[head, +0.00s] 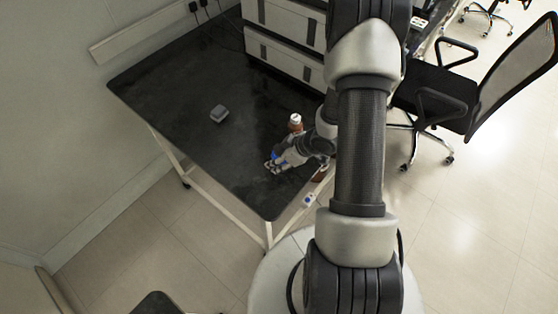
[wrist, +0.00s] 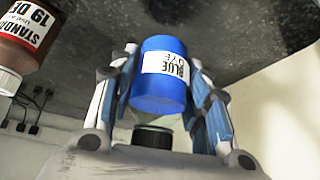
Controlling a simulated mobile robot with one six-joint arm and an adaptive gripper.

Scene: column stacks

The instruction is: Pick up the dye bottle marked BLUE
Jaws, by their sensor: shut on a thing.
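The blue dye bottle (wrist: 160,85) is between the two fingers of my gripper (wrist: 162,60) in the wrist view. Its white label reads BLUE DYE and appears upside down. My gripper is shut on its sides. A dark ridged round part shows below the bottle in that view; I cannot tell whether it is its cap. In the head view my gripper (head: 272,164) is at the right part of the black table, and only a small blue patch of the bottle (head: 274,155) shows. Whether the bottle touches the table is unclear.
A brown bottle with a white cap (head: 296,125) stands just behind my gripper; a brown bottle also shows in the wrist view (wrist: 28,40). Drawer units (head: 285,50) stand at the back. The table's left side is clear.

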